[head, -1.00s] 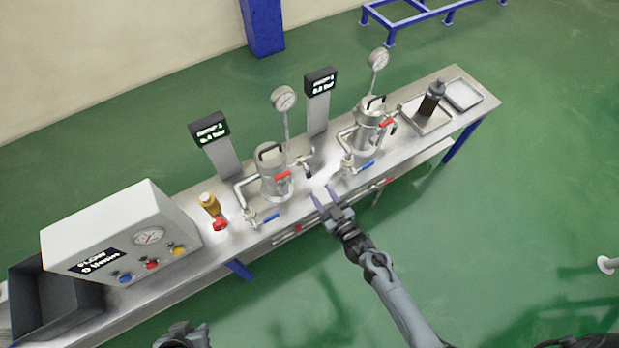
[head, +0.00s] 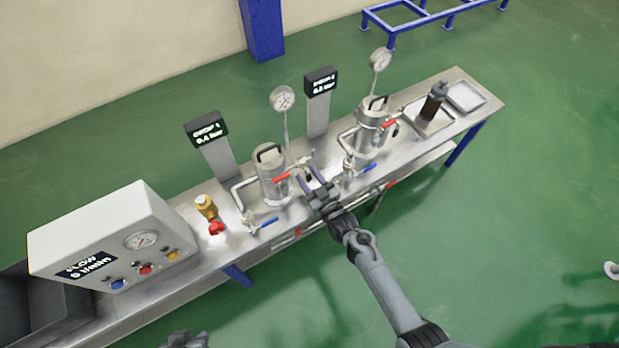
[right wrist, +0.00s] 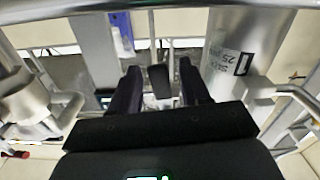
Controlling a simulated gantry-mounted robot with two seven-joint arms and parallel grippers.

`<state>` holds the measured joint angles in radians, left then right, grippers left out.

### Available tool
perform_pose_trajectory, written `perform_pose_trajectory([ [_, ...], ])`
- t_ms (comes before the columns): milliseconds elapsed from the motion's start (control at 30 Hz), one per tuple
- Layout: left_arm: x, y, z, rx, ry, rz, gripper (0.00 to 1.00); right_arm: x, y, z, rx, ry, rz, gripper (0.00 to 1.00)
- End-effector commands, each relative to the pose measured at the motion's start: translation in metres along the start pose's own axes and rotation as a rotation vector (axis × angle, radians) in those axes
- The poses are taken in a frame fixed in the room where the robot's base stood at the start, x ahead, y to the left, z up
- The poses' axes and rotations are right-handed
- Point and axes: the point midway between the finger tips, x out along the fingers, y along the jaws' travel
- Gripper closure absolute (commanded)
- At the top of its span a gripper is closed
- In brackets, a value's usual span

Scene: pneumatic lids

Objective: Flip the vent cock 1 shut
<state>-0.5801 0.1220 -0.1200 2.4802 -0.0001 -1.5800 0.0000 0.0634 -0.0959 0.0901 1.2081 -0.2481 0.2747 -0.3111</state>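Vent cock 1 is on the right side of the left steel vessel (head: 270,175), and its red lever (head: 282,178) lies along the vessel's front right. My right gripper (head: 314,178) is open just right of that lever, its two fingers pointing towards the bench back. I see no clear contact with the lever. In the right wrist view, my right gripper's fingers (right wrist: 162,80) stand apart, with a dark block and a silvery part showing between them; I cannot tell what these are. My left gripper's fingers are not visible; only a grey piece of my left arm shows at the bottom edge.
The right vessel (head: 369,135) with its own red lever (head: 390,125) stands close to the right. Blue levers (head: 269,221) sit low in front. A gauge (head: 283,98) and display posts (head: 207,129) rise behind. The control box (head: 115,235) and a yellow-and-red fitting (head: 208,210) stand left.

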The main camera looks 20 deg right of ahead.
Motion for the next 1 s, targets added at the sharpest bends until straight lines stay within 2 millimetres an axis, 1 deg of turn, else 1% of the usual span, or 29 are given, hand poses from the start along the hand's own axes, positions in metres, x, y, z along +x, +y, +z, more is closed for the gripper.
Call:
perform_pose_trajectory([
  [33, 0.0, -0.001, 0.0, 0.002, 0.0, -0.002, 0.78, 0.0, 0.0, 0.0, 0.0, 0.0, 0.0, 0.61],
  [200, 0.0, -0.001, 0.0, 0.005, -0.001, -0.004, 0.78, 0.0, 0.0, 0.0, 0.0, 0.0, 0.0, 0.87],
  [300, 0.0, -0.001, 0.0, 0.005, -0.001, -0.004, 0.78, 0.0, 0.0, 0.0, 0.0, 0.0, 0.0, 1.0],
  [433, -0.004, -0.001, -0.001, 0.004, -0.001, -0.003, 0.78, 0.0, -0.001, -0.002, 0.022, 0.0, -0.001, 1.0],
  [600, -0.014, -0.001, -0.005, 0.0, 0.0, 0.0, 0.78, 0.0, -0.006, -0.003, 0.13, -0.001, 0.0, 1.0],
  [900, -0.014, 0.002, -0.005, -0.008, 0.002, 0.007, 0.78, 0.0, -0.007, -0.001, 0.156, 0.001, -0.001, 1.0],
  [933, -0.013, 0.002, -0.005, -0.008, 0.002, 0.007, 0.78, 0.0, -0.007, -0.001, 0.156, 0.001, -0.001, 0.73],
  [1000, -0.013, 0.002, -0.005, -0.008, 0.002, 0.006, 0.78, 0.0, -0.007, -0.001, 0.155, 0.001, -0.001, 0.62],
])
